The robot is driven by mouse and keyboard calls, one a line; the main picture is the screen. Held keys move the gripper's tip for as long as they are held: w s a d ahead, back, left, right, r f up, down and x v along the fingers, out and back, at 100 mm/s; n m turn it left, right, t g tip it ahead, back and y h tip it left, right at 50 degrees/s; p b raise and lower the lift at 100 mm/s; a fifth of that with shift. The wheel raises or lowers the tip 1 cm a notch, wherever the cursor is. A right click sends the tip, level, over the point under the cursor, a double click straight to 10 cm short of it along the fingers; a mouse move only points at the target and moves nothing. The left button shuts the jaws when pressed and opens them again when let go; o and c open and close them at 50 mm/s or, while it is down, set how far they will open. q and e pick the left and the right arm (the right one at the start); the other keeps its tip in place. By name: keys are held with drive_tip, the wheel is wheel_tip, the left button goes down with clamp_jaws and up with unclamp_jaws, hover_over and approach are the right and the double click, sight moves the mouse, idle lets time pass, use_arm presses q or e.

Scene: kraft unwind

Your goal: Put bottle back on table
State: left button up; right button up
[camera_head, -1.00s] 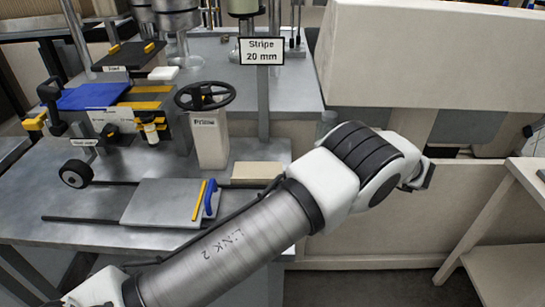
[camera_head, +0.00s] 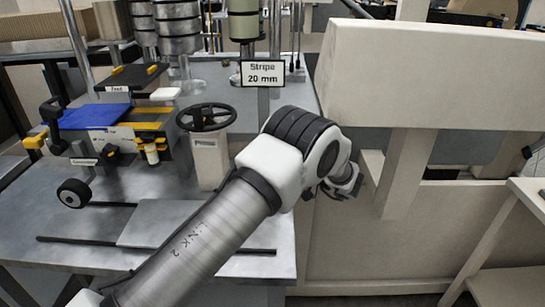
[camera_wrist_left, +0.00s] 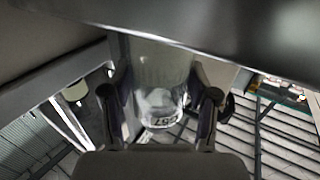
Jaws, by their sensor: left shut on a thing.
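My left gripper (camera_wrist_left: 161,105) is shut on a clear bottle (camera_wrist_left: 160,75), one finger on each side of it in the left wrist view. Dark marks show near the bottle's lower end. In the head view my left gripper (camera_head: 345,182) is past the right edge of the grey metal table (camera_head: 262,232), partly hidden by my wrist. The bottle cannot be made out in the head view. My right gripper is not in view.
A post with a black handwheel (camera_head: 207,117) and a "Stripe 20 mm" sign (camera_head: 263,74) stand on the table. A blue pad (camera_head: 85,117) lies at the left. A large beige machine body (camera_head: 430,75) is at the right. My arm covers the table's front right part.

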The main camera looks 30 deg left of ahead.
use_arm(q)
drive_tip(key=shift+f, duration=0.15)
drive_tip(key=shift+f, duration=0.1)
drive_tip(key=o, duration=1.4)
